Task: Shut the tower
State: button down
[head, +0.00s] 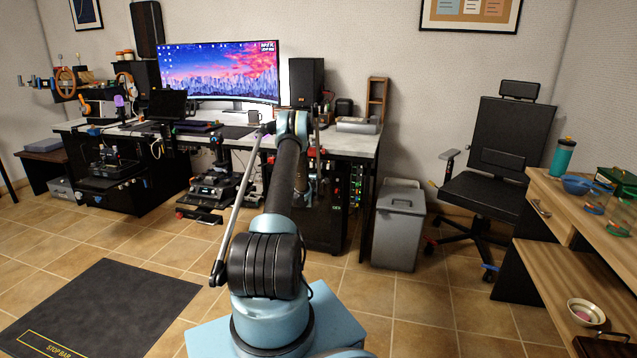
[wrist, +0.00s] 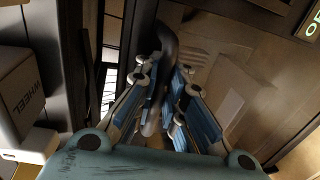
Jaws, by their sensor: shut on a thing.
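In the head view a dark tower (head: 325,228) stands under the right end of the desk, with small coloured lights inside. My arm covers its left part, and I cannot tell how far its door stands open. In the wrist view my gripper (wrist: 160,118) is shut on a dark curved handle (wrist: 166,48), which runs up between the blue-padded fingers. A dark upright frame edge (wrist: 112,50) is just left of the handle. A brownish, shadowed surface is to the right.
A white box marked WHEEL (wrist: 22,90) is close on the left in the wrist view. A grey bin (head: 398,228) stands right of the tower, with an office chair (head: 497,165) beyond. A wooden shelf unit (head: 560,235) is at right. The floor at left, with a dark mat (head: 105,305), is clear.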

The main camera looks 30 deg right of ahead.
jog(key=c, duration=1.9)
grip_release()
jog(key=shift+s+d, duration=0.15)
jog(key=shift+d, duration=0.1)
jog(key=shift+a, duration=0.1)
jog(key=shift+a, duration=0.1)
jog(key=v, duration=1.1)
jog(key=shift+s+a, duration=0.25)
jog(key=shift+a, duration=0.05)
